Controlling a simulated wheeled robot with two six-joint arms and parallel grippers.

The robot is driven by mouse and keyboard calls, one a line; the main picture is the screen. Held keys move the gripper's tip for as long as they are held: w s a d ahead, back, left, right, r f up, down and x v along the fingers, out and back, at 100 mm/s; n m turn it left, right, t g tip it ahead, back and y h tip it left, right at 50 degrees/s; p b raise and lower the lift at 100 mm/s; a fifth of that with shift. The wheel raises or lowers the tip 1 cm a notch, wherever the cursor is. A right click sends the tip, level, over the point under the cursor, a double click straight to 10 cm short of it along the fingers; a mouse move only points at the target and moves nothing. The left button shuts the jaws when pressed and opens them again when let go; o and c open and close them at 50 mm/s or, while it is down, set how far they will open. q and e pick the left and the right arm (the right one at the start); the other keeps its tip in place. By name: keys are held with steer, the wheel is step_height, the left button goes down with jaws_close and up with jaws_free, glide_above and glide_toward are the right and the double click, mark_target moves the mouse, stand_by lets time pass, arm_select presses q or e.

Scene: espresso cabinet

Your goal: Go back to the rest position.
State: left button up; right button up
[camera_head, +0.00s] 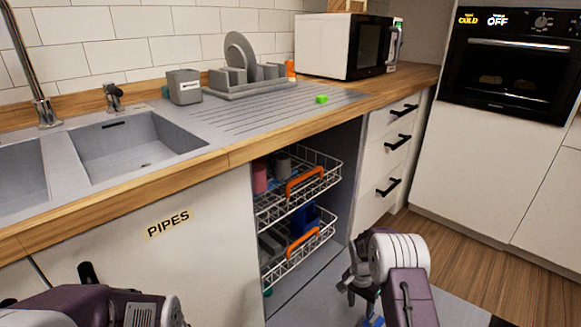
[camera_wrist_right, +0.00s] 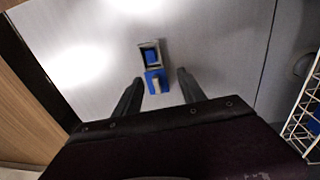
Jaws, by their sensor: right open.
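My right gripper (camera_head: 352,277) is over the lowered dishwasher door, at the lower right of the head view.
The dishwasher's upper rack (camera_head: 325,170) and lower rack (camera_head: 290,262) hold dishes and have orange handles. The wooden counter edge (camera_head: 215,162) runs above. Drawers (camera_head: 385,165) and an oven (camera_head: 515,60) stand at the right.

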steer(key=s+a+r+n+t+p, duration=0.1)
steer(key=s+a+r+p, duration=0.15)
steer(key=r, duration=0.75)
steer(key=s+a+r+n+t+p, duration=0.15)
steer(key=a+r, duration=0.25)
steer(key=r, duration=0.7)
steer(key=s+a+f+n+y, duration=0.1)
steer(key=s+n, duration=0.2)
steer(key=s, duration=0.6)
steer(key=s+a+n, duration=0.2)
steer(key=s+n, duration=0.2)
steer(key=s, duration=0.4)
step_height(320, 180, up, 38)
steer(key=p, duration=3.8)
steer(key=shift+w+g, duration=0.2)
steer(key=shift+g, duration=0.15)
steer(key=shift+f, duration=0.1)
